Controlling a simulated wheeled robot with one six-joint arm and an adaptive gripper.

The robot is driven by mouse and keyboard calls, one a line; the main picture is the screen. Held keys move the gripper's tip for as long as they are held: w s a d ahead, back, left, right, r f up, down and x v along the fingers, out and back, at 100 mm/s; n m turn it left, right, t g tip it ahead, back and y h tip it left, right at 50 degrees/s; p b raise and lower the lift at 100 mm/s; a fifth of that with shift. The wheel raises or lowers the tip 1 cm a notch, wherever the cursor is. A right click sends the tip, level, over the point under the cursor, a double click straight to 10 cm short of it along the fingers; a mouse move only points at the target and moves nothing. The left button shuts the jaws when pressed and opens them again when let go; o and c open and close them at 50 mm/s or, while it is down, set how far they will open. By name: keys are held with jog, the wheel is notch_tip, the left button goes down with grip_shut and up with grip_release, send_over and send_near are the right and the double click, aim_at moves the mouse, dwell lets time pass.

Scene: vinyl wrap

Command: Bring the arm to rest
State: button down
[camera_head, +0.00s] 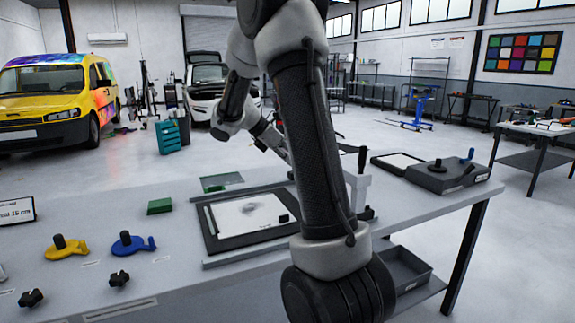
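My arm rises from the bottom of the picture, bends at the top edge and comes down on the left. Its wrist links (267,136) slant down and right behind my own upper arm. My gripper is hidden behind that upper arm, so I cannot see its fingers or whether it holds anything.
The grey workbench (110,205) carries a yellow tool (75,251), a blue tool (138,246), black knobs (120,278), a green block (159,206), a black-framed board (235,235) and a dark grey box (440,178). A white upright (358,190) stands right of my arm.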

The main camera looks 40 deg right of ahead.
jog(key=shift+a+r, duration=0.15)
jog(key=s+a+f+m+y, duration=0.3)
jog(key=s+a+f+m, duration=0.15)
jog(key=s+m, duration=0.3)
jog(key=s+a+r+m+t+y, duration=0.2)
jog(key=s+a+r+m+t, duration=0.1)
jog(key=s+a, duration=0.5)
jog(key=s+a+r+m+t+y, duration=0.3)
jog(key=s+a+r+m, duration=0.1)
jog(key=s+a, duration=0.3)
jog(key=shift+s+a+r+t+y, duration=0.3)
jog(key=shift+s+a+t, duration=0.1)
jog(key=shift+a, duration=0.75)
